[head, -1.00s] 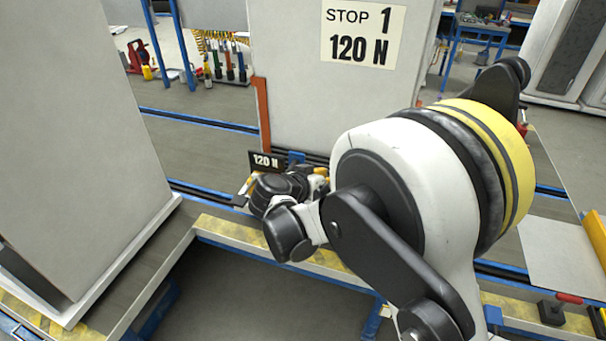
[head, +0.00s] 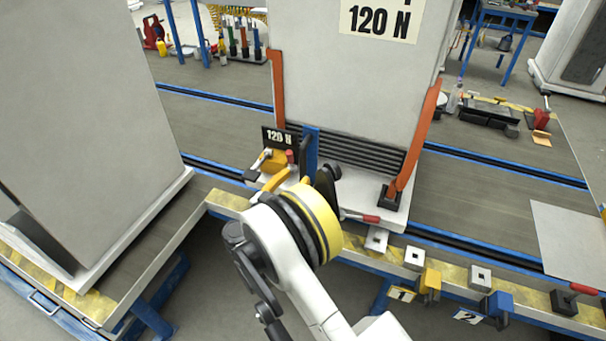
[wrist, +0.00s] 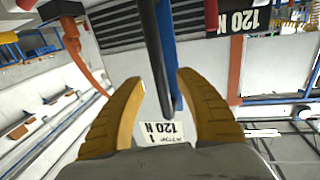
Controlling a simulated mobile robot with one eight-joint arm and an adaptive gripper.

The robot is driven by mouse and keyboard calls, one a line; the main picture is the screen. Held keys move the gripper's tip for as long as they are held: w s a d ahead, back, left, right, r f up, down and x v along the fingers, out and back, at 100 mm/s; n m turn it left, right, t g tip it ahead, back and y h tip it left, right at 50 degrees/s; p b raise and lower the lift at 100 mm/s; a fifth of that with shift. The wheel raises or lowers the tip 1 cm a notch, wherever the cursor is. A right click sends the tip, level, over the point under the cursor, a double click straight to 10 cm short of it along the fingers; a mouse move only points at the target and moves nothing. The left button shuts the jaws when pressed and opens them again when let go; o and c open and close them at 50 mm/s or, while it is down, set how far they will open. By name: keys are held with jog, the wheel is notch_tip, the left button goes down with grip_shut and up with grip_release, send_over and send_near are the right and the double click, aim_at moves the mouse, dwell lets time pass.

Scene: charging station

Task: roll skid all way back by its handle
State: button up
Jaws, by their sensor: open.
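The skid (head: 360,95) is a tall light-grey block on a low base, with orange uprights at its sides and a "120 N" sign on its face. A blue upright bar (head: 311,150), which looks like its handle, stands at its front beside a small black "120 N" plate. In the wrist view the bar (wrist: 166,45) shows dark with a blue side and runs down between my yellow fingers. My gripper (wrist: 160,82) is open around it, with gaps on both sides. In the head view my wrist partly hides the gripper.
A large grey cabinet (head: 80,110) stands close on the left. Dark floor tracks run behind. A pale plate (head: 570,245) lies at right.

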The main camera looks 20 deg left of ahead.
aim_at(301, 172)
jog(key=b+x, duration=0.1)
jog(key=x, duration=0.3)
jog(key=shift+w, duration=0.1)
grip_shut()
